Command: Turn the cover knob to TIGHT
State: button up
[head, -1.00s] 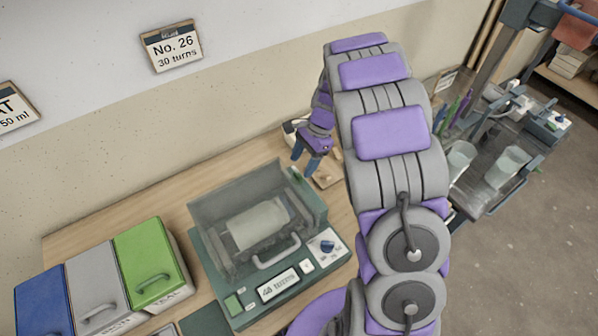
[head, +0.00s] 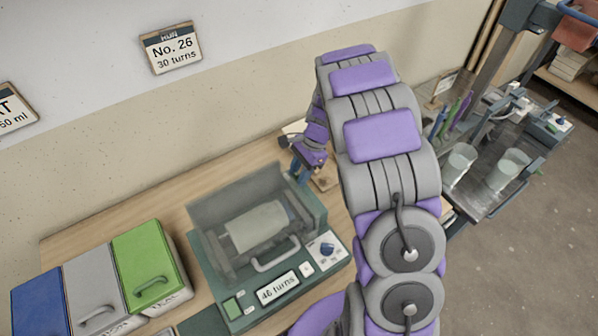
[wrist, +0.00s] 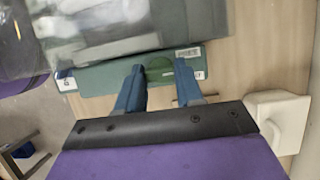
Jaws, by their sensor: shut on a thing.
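In the wrist view, a rounded green knob (wrist: 160,70) sits on the machine's green side (wrist: 103,76), between my blue fingers. My gripper (wrist: 158,88) is shut on this knob; the exact contact is partly hidden by the fingers. In the head view my gripper (head: 298,172) is at the machine's back right corner, and the knob is hidden there. Small white labels flank the knob; I cannot read them fully.
The front panel has a blue dial (head: 327,249), a turns display (head: 278,287) and a green button (head: 232,308). Blue, grey and green lidded bins (head: 146,262) stand left. A sign (head: 171,47) reads No. 26, 30 turns. A rack with beakers (head: 459,162) is right.

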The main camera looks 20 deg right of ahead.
jog(key=c, duration=0.4)
jog(key=shift+r, duration=0.1)
jog(key=shift+p, duration=0.45)
jog(key=shift+r+m+p, duration=0.1)
jog(key=shift+m+p, duration=0.25)
jog(key=shift+m, duration=0.05)
jog(key=m+t+p, duration=0.1)
jog(key=m+p, duration=0.1)
jog(key=p, duration=0.1)
jog(key=shift+s+a+r, duration=0.1)
jog(key=m+p, duration=0.2)
jog(key=p, duration=0.1)
jog(key=shift+t, duration=0.4)
jog(key=m+p, duration=0.1)
jog(key=m+t+p, duration=0.1)
jog(key=shift+f+m+p, duration=0.2)
jog(key=shift+m+p, duration=0.1)
